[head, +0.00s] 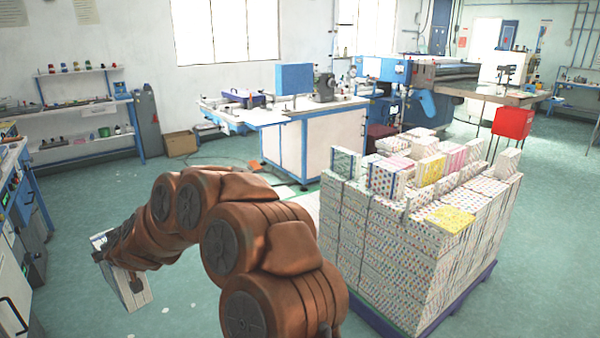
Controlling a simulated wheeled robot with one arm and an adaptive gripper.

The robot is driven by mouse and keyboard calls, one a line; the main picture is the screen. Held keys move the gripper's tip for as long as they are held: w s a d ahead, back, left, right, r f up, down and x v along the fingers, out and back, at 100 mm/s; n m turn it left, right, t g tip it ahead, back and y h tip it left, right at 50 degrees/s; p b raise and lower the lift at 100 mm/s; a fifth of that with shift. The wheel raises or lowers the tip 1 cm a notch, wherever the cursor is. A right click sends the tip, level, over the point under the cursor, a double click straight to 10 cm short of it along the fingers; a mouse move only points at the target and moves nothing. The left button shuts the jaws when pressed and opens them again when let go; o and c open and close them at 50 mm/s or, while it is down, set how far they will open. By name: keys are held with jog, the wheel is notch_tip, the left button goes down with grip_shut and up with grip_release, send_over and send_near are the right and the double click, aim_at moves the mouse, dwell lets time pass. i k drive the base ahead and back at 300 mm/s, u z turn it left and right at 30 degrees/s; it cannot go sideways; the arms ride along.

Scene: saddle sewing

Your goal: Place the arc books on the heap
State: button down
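The heap (375,255) is a tall block of patterned books on a purple pallet (460,312), right of centre. Its top is uneven, with several bundles standing above the rest. A yellow-patterned bundle (451,219) lies at its front right. My gripper (132,281) is at the far left end of my brown arm, low and well away from the heap. It appears shut on a pale bundle of arc books (128,296), which hangs tilted above the floor. One dark finger shows against the bundle; my arm hides most of the gripper.
A blue-and-white workbench with machines (320,135) stands behind the heap. A red box on legs (513,123) is behind it to the right. A cardboard box (180,144) sits by the back wall. A workbench (12,215) runs along the left edge. Small white scraps lie on the green floor.

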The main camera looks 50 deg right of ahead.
aim_at(468, 196)
jog(key=z, duration=0.55)
jog(key=i, duration=0.55)
jog(key=z, duration=1.15)
jog(key=i, duration=0.5)
jog(key=z, duration=0.6)
